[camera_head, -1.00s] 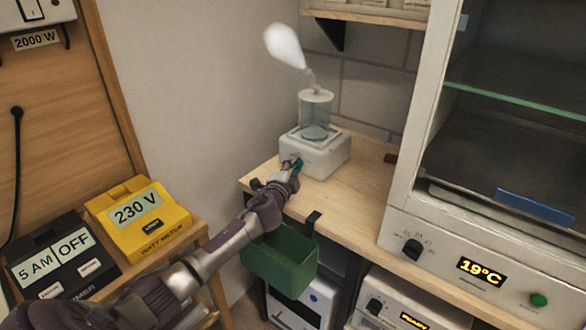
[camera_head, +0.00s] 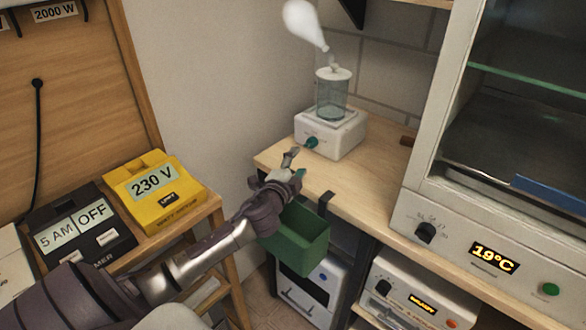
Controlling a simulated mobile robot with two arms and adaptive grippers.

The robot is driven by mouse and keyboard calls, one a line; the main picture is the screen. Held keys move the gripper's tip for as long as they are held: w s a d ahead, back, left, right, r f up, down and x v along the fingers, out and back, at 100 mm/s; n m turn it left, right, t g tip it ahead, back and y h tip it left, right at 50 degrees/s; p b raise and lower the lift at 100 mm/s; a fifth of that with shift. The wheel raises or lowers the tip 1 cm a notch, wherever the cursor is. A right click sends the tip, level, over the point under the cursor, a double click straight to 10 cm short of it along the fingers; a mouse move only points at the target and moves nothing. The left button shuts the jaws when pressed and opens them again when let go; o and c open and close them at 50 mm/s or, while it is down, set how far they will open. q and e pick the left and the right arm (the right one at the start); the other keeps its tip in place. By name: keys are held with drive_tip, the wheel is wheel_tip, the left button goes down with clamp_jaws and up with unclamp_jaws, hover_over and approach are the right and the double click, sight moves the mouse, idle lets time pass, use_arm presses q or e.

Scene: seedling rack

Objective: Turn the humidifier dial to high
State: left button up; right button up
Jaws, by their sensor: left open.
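The humidifier (camera_head: 345,134) is a white box with a clear tank (camera_head: 332,97) on top, standing at the left end of the wooden bench. A plume of white mist rises from its spout. Its teal dial (camera_head: 311,142) is on the front face and is in plain view; the marks around it are too small to read. My left gripper (camera_head: 295,163) is open and empty, in front of and below the dial, apart from it. My right gripper is not in view.
A green bin (camera_head: 296,237) hangs on the bench (camera_head: 357,187) front, close under my left gripper. A white cabinet (camera_head: 408,217) reading 19°C stands at the right. A yellow 230 V meter (camera_head: 153,192) and a black timer (camera_head: 80,232) sit at the left.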

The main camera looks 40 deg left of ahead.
use_arm(q)
drive_tip(key=v, duration=0.2)
drive_tip(key=shift+s+d, duration=0.1)
drive_tip(key=shift+s, duration=0.3)
idle(0.3)
